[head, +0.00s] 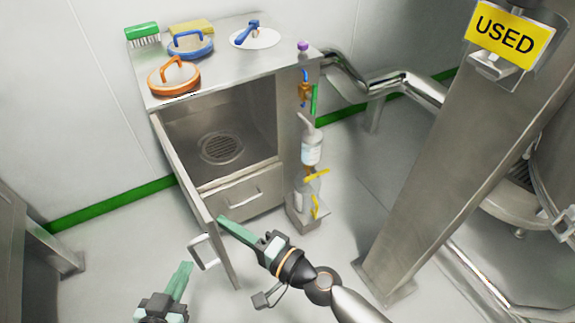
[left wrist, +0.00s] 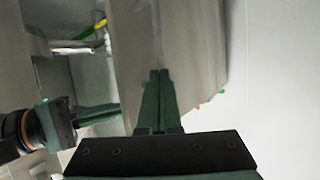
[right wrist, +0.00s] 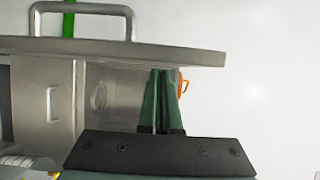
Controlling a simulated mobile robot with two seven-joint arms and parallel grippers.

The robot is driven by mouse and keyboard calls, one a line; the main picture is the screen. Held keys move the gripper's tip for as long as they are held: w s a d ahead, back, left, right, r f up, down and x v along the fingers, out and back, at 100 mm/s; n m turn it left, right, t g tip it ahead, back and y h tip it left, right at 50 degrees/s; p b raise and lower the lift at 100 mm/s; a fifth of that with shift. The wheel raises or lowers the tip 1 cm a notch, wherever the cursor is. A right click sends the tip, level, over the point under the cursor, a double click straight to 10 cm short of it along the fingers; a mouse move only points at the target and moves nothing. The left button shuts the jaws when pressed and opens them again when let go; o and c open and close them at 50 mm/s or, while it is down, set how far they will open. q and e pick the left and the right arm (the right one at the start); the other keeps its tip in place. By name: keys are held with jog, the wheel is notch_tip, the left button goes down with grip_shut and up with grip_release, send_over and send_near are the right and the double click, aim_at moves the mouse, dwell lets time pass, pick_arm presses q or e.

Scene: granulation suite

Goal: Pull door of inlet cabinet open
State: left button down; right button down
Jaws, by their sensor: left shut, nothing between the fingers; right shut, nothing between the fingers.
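The inlet cabinet (head: 270,190) is a steel box whose door (head: 188,185) stands open, swung out from the left side of the opening. The door's loop handle (head: 203,252) is on its outer face and also shows in the right wrist view (right wrist: 82,8). My right gripper (head: 221,220) is shut and empty on the inner side of the door, its tips close to the panel; I cannot tell if they touch. My left gripper (head: 187,265) is shut and empty, below the handle and apart from it. In the left wrist view its fingertips (left wrist: 160,72) overlap a steel panel.
On the cabinet top lie an orange-handled disc (head: 174,78), a blue-handled disc (head: 190,45), a green brush (head: 142,34) and a white plate (head: 255,40). A spray bottle (head: 311,148) is at the cabinet's right side. A steel column (head: 470,130) stands at right.

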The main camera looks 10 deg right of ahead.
pick_arm(q)
jog(key=shift+w+r, duration=0.1)
jog(key=shift+r, duration=0.05)
